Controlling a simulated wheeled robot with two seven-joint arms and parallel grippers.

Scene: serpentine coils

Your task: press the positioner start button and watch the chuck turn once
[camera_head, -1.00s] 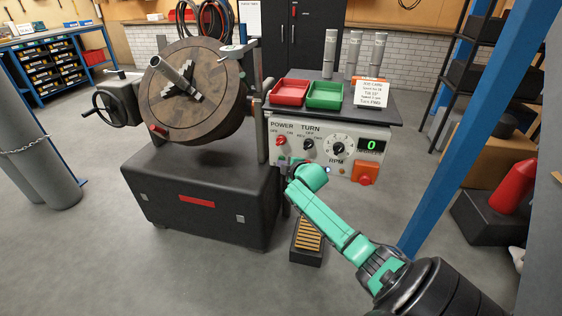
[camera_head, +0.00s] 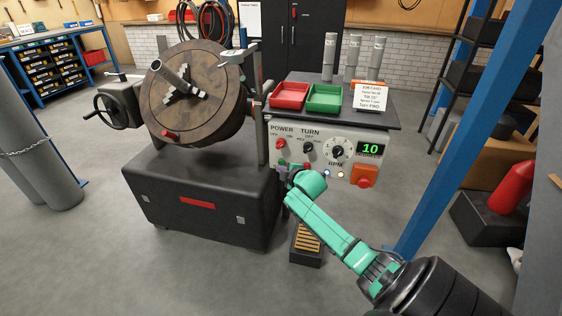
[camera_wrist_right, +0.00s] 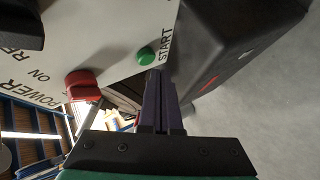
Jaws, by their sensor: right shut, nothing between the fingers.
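The round brown chuck (camera_head: 215,112) stands tilted on its black base, with a grey pipe (camera_head: 178,75) held at its centre. A red piece (camera_head: 171,136) sits low on its rim. The control panel (camera_head: 300,157) to its right has a red power knob, a black turn knob, an RPM dial and a green display (camera_head: 370,149) reading 10. The green start button (camera_wrist_right: 146,56) shows in the right wrist view. My right gripper (camera_wrist_right: 160,74) is shut and empty, its tips close beside the button; I cannot tell if they touch. My left gripper is not in view.
Red (camera_head: 289,95) and green (camera_head: 324,97) trays, a white card (camera_head: 370,96) and grey cylinders stand on the panel's top. A foot pedal (camera_head: 307,245) lies on the floor below. A blue post (camera_head: 465,115) rises at right.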

